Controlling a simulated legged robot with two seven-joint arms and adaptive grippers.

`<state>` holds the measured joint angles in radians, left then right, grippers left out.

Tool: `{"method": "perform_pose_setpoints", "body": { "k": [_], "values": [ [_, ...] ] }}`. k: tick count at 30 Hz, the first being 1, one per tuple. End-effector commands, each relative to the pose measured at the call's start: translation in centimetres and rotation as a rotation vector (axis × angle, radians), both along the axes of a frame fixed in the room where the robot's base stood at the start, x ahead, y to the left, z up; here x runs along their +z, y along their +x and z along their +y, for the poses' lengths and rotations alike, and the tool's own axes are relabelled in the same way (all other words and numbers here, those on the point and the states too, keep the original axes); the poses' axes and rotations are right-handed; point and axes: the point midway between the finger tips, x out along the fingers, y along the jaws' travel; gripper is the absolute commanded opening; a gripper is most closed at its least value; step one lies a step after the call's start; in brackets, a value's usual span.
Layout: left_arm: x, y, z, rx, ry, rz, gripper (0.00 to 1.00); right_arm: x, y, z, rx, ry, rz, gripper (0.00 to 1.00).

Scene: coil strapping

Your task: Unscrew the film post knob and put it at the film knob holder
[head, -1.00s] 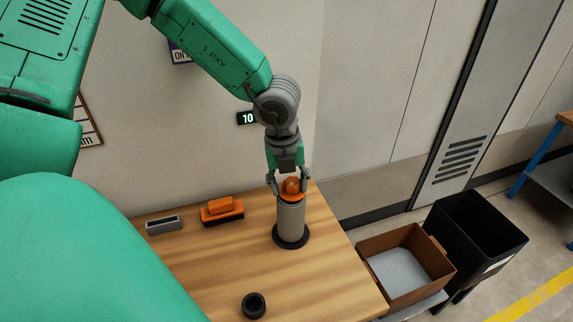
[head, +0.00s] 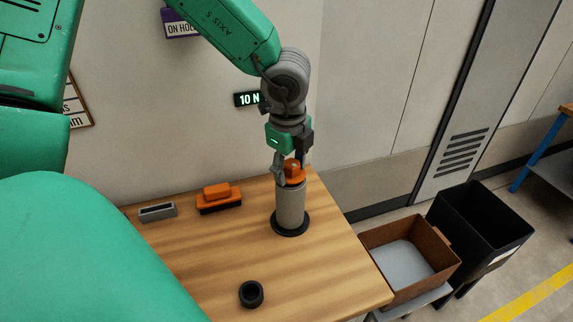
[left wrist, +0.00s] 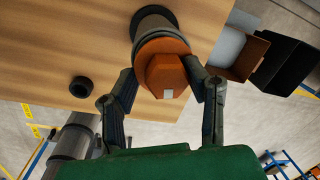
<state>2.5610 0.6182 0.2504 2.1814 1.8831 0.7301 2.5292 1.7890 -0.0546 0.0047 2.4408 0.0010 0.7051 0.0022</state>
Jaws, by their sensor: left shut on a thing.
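The orange film post knob (head: 293,171) sits on top of the grey film post (head: 290,205), which stands upright on a round black base on the wooden table. My left gripper (head: 291,172) is over the post, pointing down, and is shut on the knob. In the left wrist view the orange knob (left wrist: 168,75) lies between the two fingers (left wrist: 166,88). The knob still meets the post top. A black ring-shaped piece (head: 251,294), perhaps the film knob holder, lies on the table near the front; it also shows in the left wrist view (left wrist: 81,87). My right gripper is out of view.
An orange-and-black block-like tool (head: 218,199) and a grey slotted holder (head: 157,212) are at the table's back left. A brown open box (head: 436,268) and a black bin (head: 505,241) stand right of the table (head: 330,265). The table's middle is clear.

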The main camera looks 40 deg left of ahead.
Motion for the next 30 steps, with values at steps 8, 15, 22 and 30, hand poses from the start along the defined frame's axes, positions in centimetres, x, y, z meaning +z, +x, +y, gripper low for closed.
{"method": "perform_pose_setpoints", "body": {
  "k": [8,15,22,30],
  "values": [
    [0.1,0.1,-0.4,0.028,-0.014,-0.005,0.0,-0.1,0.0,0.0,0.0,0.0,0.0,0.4],
    [-0.1,0.3,-0.5,0.189,-0.009,-0.008,0.0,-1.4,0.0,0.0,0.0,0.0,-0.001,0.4],
    [-0.3,0.6,-0.6,0.635,-0.008,-0.008,0.0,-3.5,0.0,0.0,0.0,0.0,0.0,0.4],
    [0.0,0.6,-0.6,0.726,-0.014,-0.003,0.0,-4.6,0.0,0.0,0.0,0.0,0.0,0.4]
  ]
}}
